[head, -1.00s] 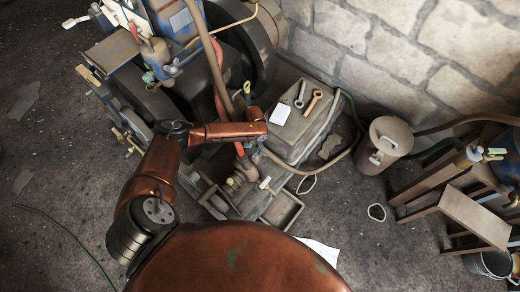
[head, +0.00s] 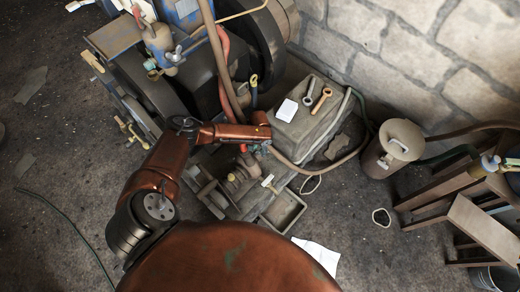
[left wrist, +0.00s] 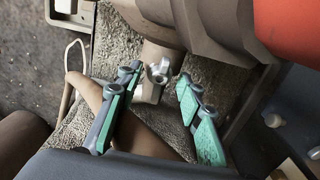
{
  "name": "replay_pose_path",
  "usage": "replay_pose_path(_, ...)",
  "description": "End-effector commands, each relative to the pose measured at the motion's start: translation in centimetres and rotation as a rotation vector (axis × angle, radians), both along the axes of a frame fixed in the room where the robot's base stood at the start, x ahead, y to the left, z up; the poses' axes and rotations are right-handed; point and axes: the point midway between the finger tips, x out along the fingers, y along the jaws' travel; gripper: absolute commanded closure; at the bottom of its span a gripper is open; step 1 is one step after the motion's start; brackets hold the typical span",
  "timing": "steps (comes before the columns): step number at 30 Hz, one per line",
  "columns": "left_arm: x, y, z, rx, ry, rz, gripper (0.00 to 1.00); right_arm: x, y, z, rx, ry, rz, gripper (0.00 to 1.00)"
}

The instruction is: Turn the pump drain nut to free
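A small metal wing nut (left wrist: 161,70), which looks like the pump drain nut, sits on a short pale fitting (left wrist: 150,92) under the pump body (left wrist: 205,25) in the left wrist view. My left gripper (left wrist: 157,76) is open, with its green-padded fingers on either side of the nut and a visible gap to each. In the head view the pump (head: 240,176) is low on the engine's near side. My left forearm reaches over it, and the fingertips and nut are hidden or too small to tell there. My right gripper is not in view.
A tan hose (left wrist: 140,135) passes behind the fingers. A grey box (head: 310,125) carries two wrenches and a paper. An open tray (head: 284,212), a lidded can (head: 392,150) and a wooden stand (head: 485,228) stand rightward. Floor left of the engine is mostly clear.

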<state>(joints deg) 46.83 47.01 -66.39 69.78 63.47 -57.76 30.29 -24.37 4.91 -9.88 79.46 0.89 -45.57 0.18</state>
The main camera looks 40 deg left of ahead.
Motion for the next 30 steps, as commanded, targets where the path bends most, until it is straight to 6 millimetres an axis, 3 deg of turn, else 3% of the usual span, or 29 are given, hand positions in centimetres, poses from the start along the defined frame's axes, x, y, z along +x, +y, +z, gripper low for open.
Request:
replay_pose_path(6, 0.01, -0.02, 0.03, 0.0, 0.0, 0.0, 0.67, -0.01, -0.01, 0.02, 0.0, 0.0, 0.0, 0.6)
replay_pose_path(21, -0.01, 0.0, 0.0, 0.0, 0.0, 0.0, 1.0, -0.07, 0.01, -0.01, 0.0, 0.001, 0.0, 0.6)
replay_pose_path(30, -0.06, 0.0, 0.02, 0.0, 0.001, 0.014, 1.0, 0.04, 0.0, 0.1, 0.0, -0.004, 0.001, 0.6)
